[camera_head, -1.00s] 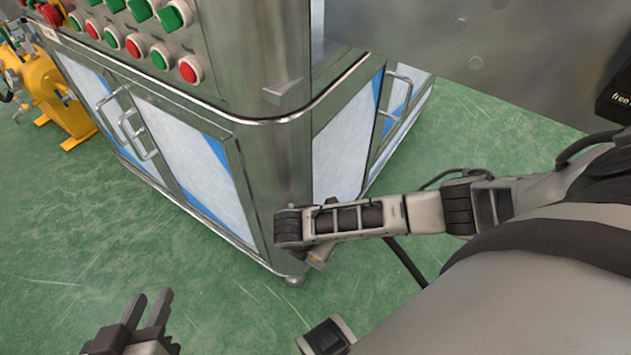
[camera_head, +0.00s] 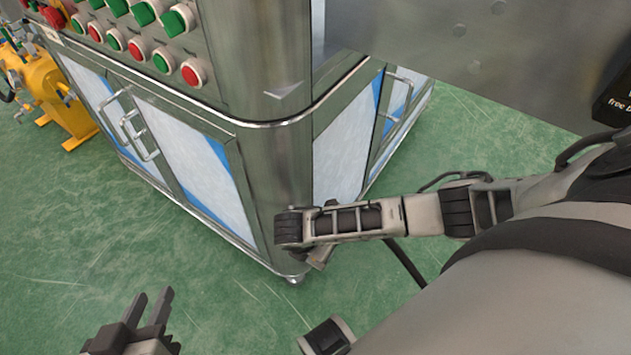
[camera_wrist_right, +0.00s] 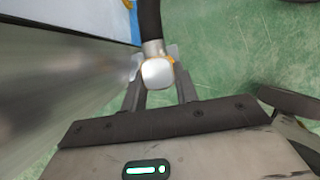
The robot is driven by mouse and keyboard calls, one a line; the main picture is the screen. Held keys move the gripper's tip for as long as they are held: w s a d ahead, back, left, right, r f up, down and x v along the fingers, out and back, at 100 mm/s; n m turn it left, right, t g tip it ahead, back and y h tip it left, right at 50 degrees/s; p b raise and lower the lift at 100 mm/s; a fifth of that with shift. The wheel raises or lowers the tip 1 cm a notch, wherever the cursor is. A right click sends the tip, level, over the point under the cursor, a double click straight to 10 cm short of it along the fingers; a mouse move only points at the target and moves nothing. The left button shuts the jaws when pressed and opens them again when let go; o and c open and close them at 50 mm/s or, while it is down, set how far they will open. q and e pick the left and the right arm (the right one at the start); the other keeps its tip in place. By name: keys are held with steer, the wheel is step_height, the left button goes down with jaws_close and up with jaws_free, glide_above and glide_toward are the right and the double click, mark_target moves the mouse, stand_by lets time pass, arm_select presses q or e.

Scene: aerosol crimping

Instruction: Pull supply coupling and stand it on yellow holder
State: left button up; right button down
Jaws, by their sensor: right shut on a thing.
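In the right wrist view, the supply coupling (camera_wrist_right: 157,73) is a pale metal block with a rounded-square face. A black hose (camera_wrist_right: 149,20) runs from its collar to the top of the picture. My right gripper (camera_wrist_right: 158,80) is shut on the coupling, one finger on each side. In the head view, the coupling and the right fingertips are not clearly visible. My left gripper (camera_head: 153,298) is open and empty over the floor at the lower left. I cannot make out a yellow holder for the coupling in these views.
A steel cabinet (camera_head: 283,160) with red and green buttons (camera_head: 192,72) stands in the middle; its edge is close beside the right gripper. Yellow equipment (camera_head: 62,92) stands at the far left. A grey panel (camera_head: 500,50) is at upper right. The green floor (camera_head: 60,240) is open at left.

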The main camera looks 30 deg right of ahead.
steer(key=shift+p, duration=0.6)
stand_by(0.7)
steer(key=shift+f, duration=0.3)
stand_by(1.0)
steer(key=shift+p, duration=0.35)
steer(key=shift+p, duration=0.3)
stand_by(0.9)
steer(key=c, duration=1)
jaws_free()
steer(key=shift+f, duration=0.1)
